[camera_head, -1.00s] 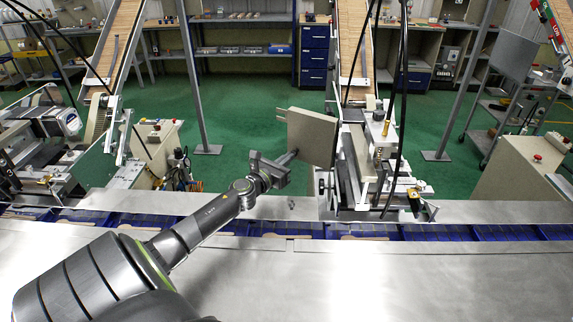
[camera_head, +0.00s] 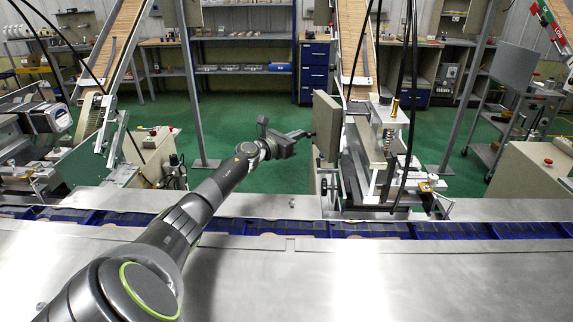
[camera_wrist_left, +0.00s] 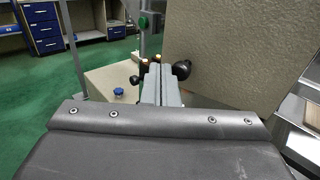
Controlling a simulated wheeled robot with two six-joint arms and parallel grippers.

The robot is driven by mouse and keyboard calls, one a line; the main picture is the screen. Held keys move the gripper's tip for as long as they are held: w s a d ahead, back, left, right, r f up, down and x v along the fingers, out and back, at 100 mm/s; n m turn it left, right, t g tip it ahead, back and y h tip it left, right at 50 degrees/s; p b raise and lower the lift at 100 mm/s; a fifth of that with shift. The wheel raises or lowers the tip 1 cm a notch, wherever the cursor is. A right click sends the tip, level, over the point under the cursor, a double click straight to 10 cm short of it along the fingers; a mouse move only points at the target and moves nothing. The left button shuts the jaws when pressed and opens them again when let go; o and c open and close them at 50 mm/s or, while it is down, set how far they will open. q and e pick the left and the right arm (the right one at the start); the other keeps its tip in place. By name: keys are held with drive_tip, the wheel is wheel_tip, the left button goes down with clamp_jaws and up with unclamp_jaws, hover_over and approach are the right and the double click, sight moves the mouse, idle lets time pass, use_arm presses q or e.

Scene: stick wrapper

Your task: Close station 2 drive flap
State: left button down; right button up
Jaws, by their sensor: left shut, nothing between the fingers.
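The station 2 drive flap is a beige panel (camera_head: 327,125) standing upright on the left side of the middle machine (camera_head: 385,150). It is seen at a steep angle, and I cannot tell whether it is fully shut. My left gripper (camera_head: 308,134) is shut and empty, its tips at the flap's left face; contact is hard to tell. In the left wrist view the flap (camera_wrist_left: 235,50) fills the upper right, and the shut fingers of my left gripper (camera_wrist_left: 160,75) point towards its left edge beside a black knob (camera_wrist_left: 181,69). My right gripper is not in view.
A blue conveyor channel (camera_head: 240,226) runs across the front, beneath my left arm, with a bare metal table (camera_head: 400,280) before it. A beige cabinet with a blue button (camera_wrist_left: 118,92) shows in the wrist view. Green floor (camera_head: 240,110) lies open to the flap's left.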

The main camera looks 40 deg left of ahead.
use_arm(q)
drive_tip(key=shift+w+d+b, duration=0.15)
drive_tip(key=shift+w+b, duration=0.6)
drive_tip(key=shift+w, duration=0.35)
drive_tip(key=shift+w+d+b, duration=0.1)
drive_tip(key=shift+w+b, duration=0.6)
drive_tip(key=shift+w, duration=0.4)
